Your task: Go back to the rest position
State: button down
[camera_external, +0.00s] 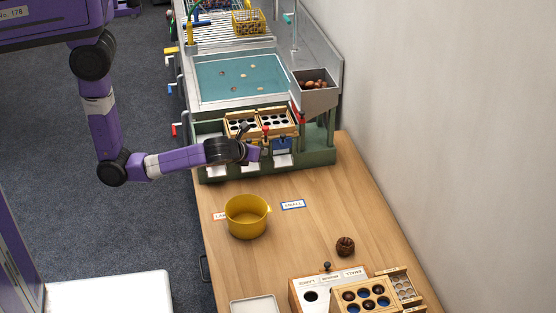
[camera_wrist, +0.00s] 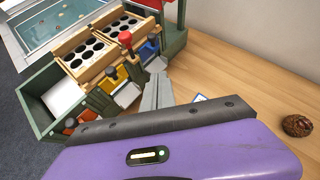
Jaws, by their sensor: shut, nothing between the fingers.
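My purple arm reaches in from the left in the external view. My gripper (camera_external: 254,152) is just in front of the green machine (camera_external: 215,171) and above the wooden table. It is shut and holds nothing. In the wrist view, its grey fingers (camera_wrist: 158,92) are together, near the machine's front chutes. The machine's two wooden plates with dark holes (camera_wrist: 92,50) are just beyond the fingers, with a red knob (camera_wrist: 126,39) between them.
A yellow pot (camera_external: 247,217) stands on the table (camera_external: 325,205) near two labels. A hopper (camera_external: 316,95) holds chestnuts. The white wall is at right.

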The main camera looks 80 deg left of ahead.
jog(key=w+d+r+n+t+h, duration=0.2)
jog(key=w+d+n, duration=0.1)
jog(key=s+d+r+n+t+h, duration=0.2)
jog(key=s+d+n+t+h, duration=0.4)
jog(key=n, duration=0.4)
jog(key=s+a+r+n+b, duration=0.1)
jog(key=s+n, duration=0.5)
jog(key=s, duration=0.7)
jog(key=s+a+r+n+g, duration=0.1)
jog(key=s+a+r+n, duration=0.2)
jog(key=s, duration=1.1)
jog(key=a+n, duration=0.2)
jog(key=n, duration=0.2)
jog(key=shift+s+g+b, duration=0.25)
jog(key=shift+g+b, duration=0.05)
jog(key=shift+b, duration=0.05)
jog(key=shift+a, duration=0.1)
